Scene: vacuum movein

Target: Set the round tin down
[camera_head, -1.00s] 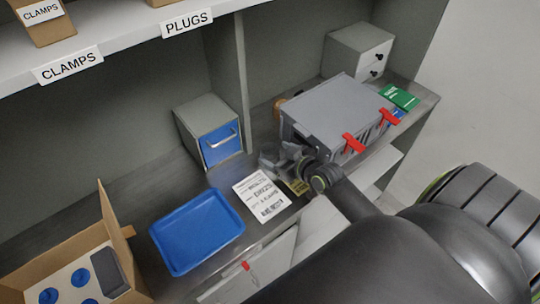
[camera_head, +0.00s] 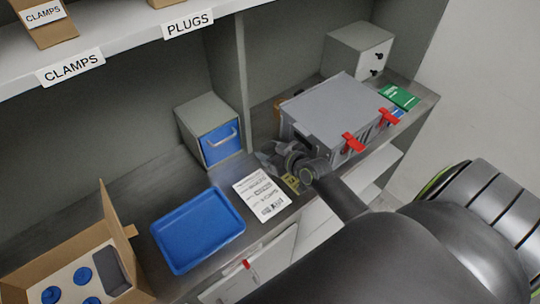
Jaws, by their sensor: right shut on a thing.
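My right gripper (camera_head: 272,157) is at the left end of the grey box, low over the bench and just behind the printed sheet. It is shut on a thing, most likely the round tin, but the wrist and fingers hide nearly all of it. I cannot tell whether the tin touches the bench. My left gripper is not in view.
The grey box (camera_head: 338,104) with red latches stands right of my gripper. A blue-fronted drawer box (camera_head: 207,128) stands to its left. The printed sheet (camera_head: 262,195), a yellow label (camera_head: 291,182) and an empty blue tray (camera_head: 198,230) lie in front. An open carton (camera_head: 118,222) is at left.

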